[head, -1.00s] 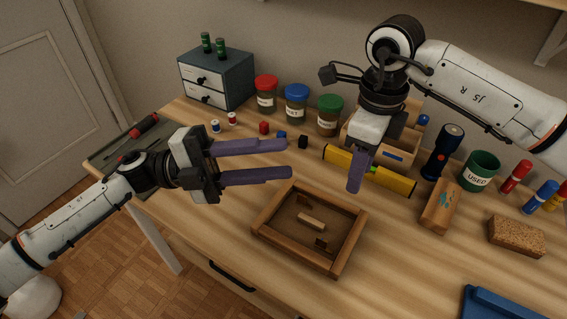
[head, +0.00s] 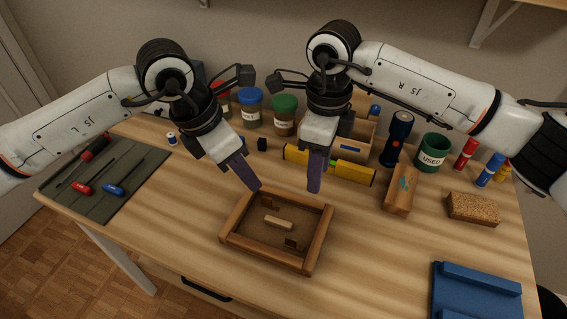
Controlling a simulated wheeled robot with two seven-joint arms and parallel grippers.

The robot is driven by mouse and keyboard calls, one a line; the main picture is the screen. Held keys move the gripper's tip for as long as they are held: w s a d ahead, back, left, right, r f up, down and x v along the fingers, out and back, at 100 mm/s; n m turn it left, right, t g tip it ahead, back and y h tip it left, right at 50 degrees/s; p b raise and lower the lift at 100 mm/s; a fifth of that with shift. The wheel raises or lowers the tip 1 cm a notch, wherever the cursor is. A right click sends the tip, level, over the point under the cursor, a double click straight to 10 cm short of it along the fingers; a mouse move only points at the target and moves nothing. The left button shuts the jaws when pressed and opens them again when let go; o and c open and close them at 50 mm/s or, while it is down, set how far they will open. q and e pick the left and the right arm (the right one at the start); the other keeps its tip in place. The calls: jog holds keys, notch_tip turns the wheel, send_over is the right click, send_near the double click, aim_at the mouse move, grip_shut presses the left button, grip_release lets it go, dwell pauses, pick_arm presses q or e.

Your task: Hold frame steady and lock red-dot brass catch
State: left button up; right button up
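The wooden frame (head: 262,255) lies flat on the desk at the middle. Inside it are a pale wooden bar (head: 279,223) and two small dark brown pieces, one near the back side (head: 267,203) and one near the front right (head: 292,242). No red dot or brass catch can be made out. My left gripper (head: 252,186) points down at the frame's back left corner; contact is unclear. My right gripper (head: 314,189) points down just behind the frame's back right part. Both are seen edge-on, so their finger gaps are hidden.
A yellow level (head: 350,171) and a wooden box lie behind the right gripper. A wood block (head: 400,190), cork block (head: 473,208) and blue tray (head: 475,295) are right. A green tool mat (head: 120,190) is left. The desk left of the frame is clear.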

aim_at(263, 192)
notch_tip(263, 192, down, 9)
jog(key=shift+f, duration=0.1)
dwell(0.3)
grip_shut()
pick_arm(q)
jog(key=shift+w, duration=0.1)
jog(key=c, duration=0.5)
jog(key=w+a+r+m+g, duration=0.15)
jog(key=w+m+g, duration=0.25)
jog(key=m, duration=0.7)
jog(key=shift+h, duration=0.3)
jog(key=x, duration=1.2)
jog(key=shift+d, duration=0.25)
